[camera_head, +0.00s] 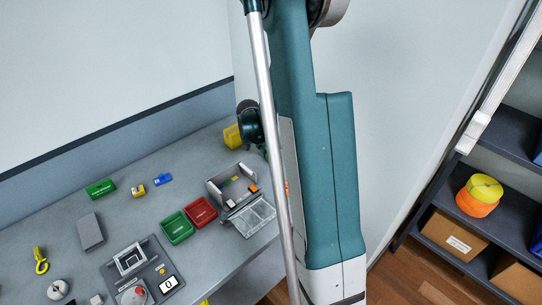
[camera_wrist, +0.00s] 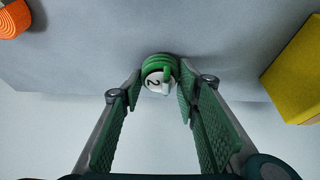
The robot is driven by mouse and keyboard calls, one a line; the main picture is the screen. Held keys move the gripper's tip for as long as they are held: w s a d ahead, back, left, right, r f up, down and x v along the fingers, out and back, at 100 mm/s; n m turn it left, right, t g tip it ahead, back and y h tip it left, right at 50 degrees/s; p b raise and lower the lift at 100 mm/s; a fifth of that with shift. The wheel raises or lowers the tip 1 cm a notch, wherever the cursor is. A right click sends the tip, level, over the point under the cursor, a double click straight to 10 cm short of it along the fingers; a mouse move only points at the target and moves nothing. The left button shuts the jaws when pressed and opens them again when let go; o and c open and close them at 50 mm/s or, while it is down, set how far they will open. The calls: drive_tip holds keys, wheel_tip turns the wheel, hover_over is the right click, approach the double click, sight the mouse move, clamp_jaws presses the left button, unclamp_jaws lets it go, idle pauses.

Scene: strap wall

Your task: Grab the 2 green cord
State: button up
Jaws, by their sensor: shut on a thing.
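The green cord (camera_wrist: 160,62) is a coiled bundle with a round white tag marked 2. In the wrist view it sits between the tips of my gripper's (camera_wrist: 160,93) green padded fingers, and the fingers are shut on it. The grey surface lies right behind it; I cannot tell whether the cord touches that surface. In the head view my arm hides most of the gripper and the cord; only a small bit of green shows beside my dark wrist.
In the wrist view an orange coil (camera_wrist: 12,20) is at upper left and a yellow block (camera_wrist: 294,75) at right, both apart from the fingers. In the head view the grey table (camera_head: 55,205) holds a green bin (camera_head: 177,228), a red bin (camera_head: 201,212) and an open grey box (camera_head: 232,180).

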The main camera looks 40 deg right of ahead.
drive_tip(key=shift+r, duration=0.15)
wheel_tip(320, 180, up, 10)
drive_tip(key=p, duration=0.1)
idle(0.6)
idle(0.5)
